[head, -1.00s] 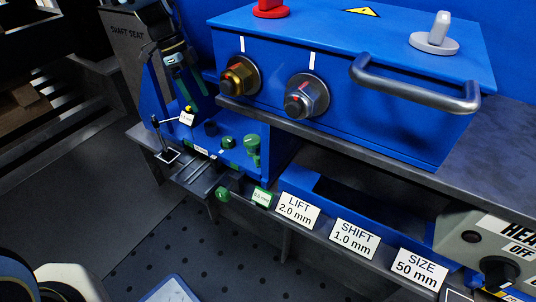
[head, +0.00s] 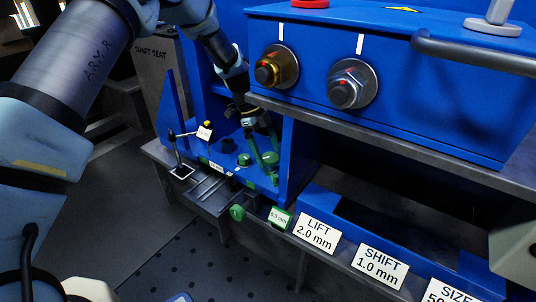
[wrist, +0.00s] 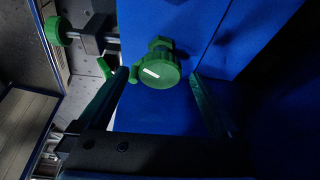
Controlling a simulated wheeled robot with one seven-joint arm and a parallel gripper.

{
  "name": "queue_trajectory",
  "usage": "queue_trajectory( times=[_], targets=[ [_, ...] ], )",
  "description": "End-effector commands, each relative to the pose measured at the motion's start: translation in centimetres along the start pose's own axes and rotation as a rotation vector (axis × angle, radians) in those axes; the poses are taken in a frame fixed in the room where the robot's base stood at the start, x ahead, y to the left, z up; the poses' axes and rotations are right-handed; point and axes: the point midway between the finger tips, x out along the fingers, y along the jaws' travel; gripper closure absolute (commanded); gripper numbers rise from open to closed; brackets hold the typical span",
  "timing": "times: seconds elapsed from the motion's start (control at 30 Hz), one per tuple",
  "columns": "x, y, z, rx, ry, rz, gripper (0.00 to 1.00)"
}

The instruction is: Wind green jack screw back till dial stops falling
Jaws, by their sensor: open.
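My gripper (head: 264,156) is open, its fingers pointing down at the tall green screw knob (head: 270,159) on the blue fixture. In the wrist view, this round green knob (wrist: 159,71) with a white mark lies ahead between my spread fingertips (wrist: 158,76); contact cannot be told. Another green knob (head: 237,212) sticks out at the fixture's front; a side-mounted one shows in the wrist view (wrist: 54,31). A low green knob (head: 244,160) sits left of my gripper. The small white dial tag (head: 204,132) stands on a post; its figures are too small to read surely.
A blue box (head: 400,100) with two hex-nut studs overhangs right of my gripper. The blue fixture wall (head: 298,160) is close on the right.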

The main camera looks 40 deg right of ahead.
Motion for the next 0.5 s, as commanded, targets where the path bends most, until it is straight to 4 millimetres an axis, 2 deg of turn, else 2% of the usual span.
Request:
queue_trajectory(
  times=[0.37, 0.5],
  targets=[
    [0.58, 0.01, 0.06, -0.001, -0.001, -0.001, 0.01],
    [0.58, 0.01, 0.06, -0.001, -0.001, -0.001, 0.16]
  ],
)
